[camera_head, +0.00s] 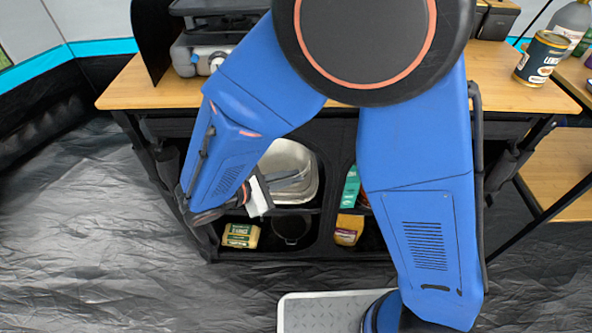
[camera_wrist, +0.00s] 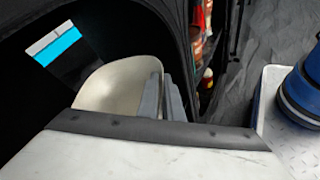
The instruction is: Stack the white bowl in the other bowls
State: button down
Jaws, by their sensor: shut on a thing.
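The white bowl (camera_wrist: 122,84) looks cream coloured and sits tilted inside the dark upper-left compartment of the cabinet under the counter. In the head view the pale bowl (camera_head: 300,154) fills much of that compartment. My gripper (camera_wrist: 161,92) has its two grey fingers at the bowl's right edge, with the bowl's wall between them. It reaches into the compartment from the left in the head view (camera_head: 288,181). It is shut on the bowl's wall. The other bowls cannot be made out in either view. My arm hides part of the compartment and counter.
The wooden counter (camera_head: 150,88) carries a stove (camera_head: 205,52) at left and a can (camera_head: 541,60) at right. Lower shelves hold a yellow-green pack (camera_head: 240,236), a dark pot (camera_head: 292,228) and an orange pack (camera_head: 348,230). Compartment walls stand close around my gripper. The floor at left is clear.

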aim_at(298, 160)
jog(key=w, duration=0.2)
jog(key=w+d, duration=0.1)
jog(key=w, duration=0.2)
jog(key=w+d, duration=0.1)
jog(key=w, duration=0.2)
jog(key=shift+w, duration=0.15)
notch_tip(298, 160, down, 2)
jog(key=shift+a+f, duration=0.1)
jog(key=shift+f, duration=2.45)
jog(key=c, duration=1.9)
grip_release()
jog(key=v, duration=1.2)
